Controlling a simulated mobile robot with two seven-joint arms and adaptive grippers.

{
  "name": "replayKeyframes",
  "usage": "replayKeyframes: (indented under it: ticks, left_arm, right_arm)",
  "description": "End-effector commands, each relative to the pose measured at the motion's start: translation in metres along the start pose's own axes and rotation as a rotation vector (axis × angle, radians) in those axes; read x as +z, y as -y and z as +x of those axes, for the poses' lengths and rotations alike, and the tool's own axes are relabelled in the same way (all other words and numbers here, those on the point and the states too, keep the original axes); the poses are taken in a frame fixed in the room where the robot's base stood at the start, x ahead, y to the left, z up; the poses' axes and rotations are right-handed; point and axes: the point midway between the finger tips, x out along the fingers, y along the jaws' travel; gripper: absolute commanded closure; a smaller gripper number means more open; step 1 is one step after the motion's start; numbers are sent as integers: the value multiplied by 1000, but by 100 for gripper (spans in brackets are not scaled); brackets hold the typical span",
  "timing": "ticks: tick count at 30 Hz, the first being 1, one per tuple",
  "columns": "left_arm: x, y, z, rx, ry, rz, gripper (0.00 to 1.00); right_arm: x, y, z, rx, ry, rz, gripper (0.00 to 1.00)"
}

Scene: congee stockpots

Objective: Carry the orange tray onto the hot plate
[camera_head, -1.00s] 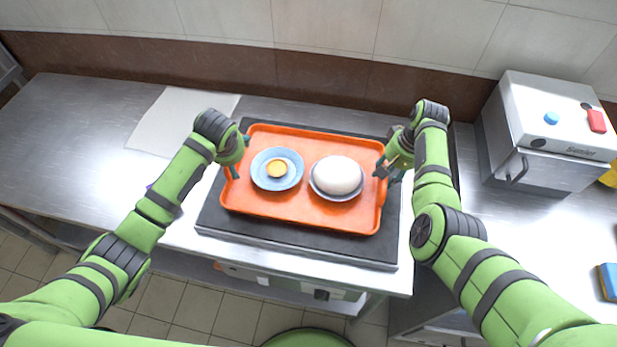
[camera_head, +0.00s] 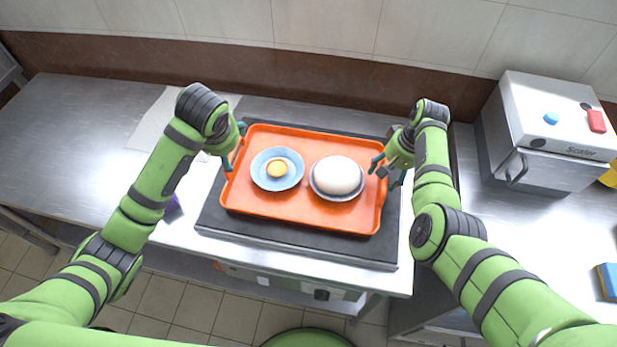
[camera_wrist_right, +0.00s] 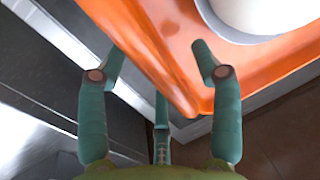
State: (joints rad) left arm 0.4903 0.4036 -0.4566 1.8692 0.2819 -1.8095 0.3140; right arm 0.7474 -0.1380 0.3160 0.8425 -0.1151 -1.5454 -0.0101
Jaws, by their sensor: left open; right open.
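The orange tray (camera_head: 300,211) lies flat on the black hot plate (camera_head: 297,236), a little toward its back. On the tray are a blue plate (camera_head: 262,180) with a round orange item and a bowl (camera_head: 335,194) with a white dome. My left gripper (camera_head: 234,160) is open at the tray's left edge. My right gripper (camera_head: 384,171) is open at the right edge. In the right wrist view its fingers (camera_wrist_right: 158,66) stand apart, with the tray's rim (camera_wrist_right: 180,88) between them; contact cannot be told.
A white sheet (camera_head: 150,128) lies on the steel counter (camera_head: 75,130) at left. A steel sealer machine (camera_head: 550,130) stands at the right. A purple object (camera_head: 173,203) is partly hidden behind my left arm. A blue and yellow item (camera_head: 608,280) lies at the right edge.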

Motion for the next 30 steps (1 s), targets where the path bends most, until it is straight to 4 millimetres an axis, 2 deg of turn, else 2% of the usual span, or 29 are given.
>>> replayKeyframes:
  ticks: [10,14,17,24,30]
  left_arm:
    - [0,0,0,0,0,0,15]
    - [0,0,0,0,0,0,15]
    - [0,0,0,0,0,0,15]
    - [0,0,0,0,0,0,15]
    - [0,0,0,0,0,0,15]
  right_arm:
    - [1,0,0,1,2,0,20]
    - [0,0,-8,1,-1,1,20]
    - [-1,0,-22,1,-2,1,20]
    - [-1,0,-75,1,-2,0,20]
    - [0,-1,-107,1,1,1,20]
